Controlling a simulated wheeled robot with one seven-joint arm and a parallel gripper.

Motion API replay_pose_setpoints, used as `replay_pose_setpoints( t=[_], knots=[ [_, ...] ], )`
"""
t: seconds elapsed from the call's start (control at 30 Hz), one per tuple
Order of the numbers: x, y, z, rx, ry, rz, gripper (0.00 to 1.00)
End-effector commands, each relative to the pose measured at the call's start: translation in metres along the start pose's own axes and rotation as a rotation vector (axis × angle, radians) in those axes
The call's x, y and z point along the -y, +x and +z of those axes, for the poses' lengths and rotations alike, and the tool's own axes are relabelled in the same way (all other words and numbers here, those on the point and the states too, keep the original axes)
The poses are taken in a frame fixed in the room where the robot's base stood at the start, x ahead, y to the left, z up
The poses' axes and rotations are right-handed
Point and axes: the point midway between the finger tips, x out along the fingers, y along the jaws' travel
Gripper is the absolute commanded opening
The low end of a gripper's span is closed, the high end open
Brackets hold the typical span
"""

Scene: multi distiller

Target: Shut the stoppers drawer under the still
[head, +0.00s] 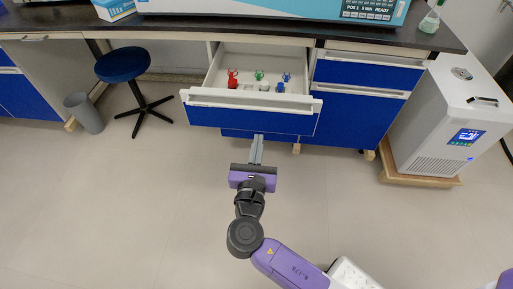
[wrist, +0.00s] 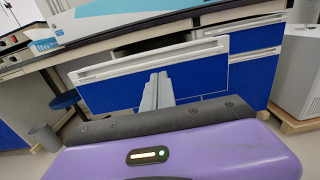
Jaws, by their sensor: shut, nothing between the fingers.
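The stoppers drawer (head: 250,119) stands pulled out under the bench, with a blue front and a pale handle rail along its top. Inside it lie red, green and blue stoppers (head: 259,75) and a few small pieces. The still (head: 270,8) sits on the bench above, only its lower part in view. My gripper (head: 257,139) is shut and empty, its fingers pointing at the drawer front near its lower middle. In the wrist view the fingers (wrist: 157,90) overlap the blue drawer front (wrist: 200,82); I cannot tell whether they touch it.
A blue stool (head: 122,65) and a grey bin (head: 84,112) stand to the left. Closed blue drawers (head: 367,73) are right of the open one. A white chiller (head: 445,120) stands at the right on a wooden base. The floor in front is clear.

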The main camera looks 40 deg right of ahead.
Motion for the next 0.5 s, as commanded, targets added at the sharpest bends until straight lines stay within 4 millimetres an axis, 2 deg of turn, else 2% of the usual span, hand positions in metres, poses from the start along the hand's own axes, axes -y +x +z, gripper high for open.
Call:
replay_pose_setpoints(
  t=[0.03,0.3,0.5],
  knots=[
    [0.001,0.011,-0.001,0.003,0.002,-0.004,0.0],
    [0.001,0.063,-0.001,0.002,0.004,-0.002,0.0],
    [0.0,0.09,-0.001,0.001,0.003,-0.001,0.0]
  ],
)
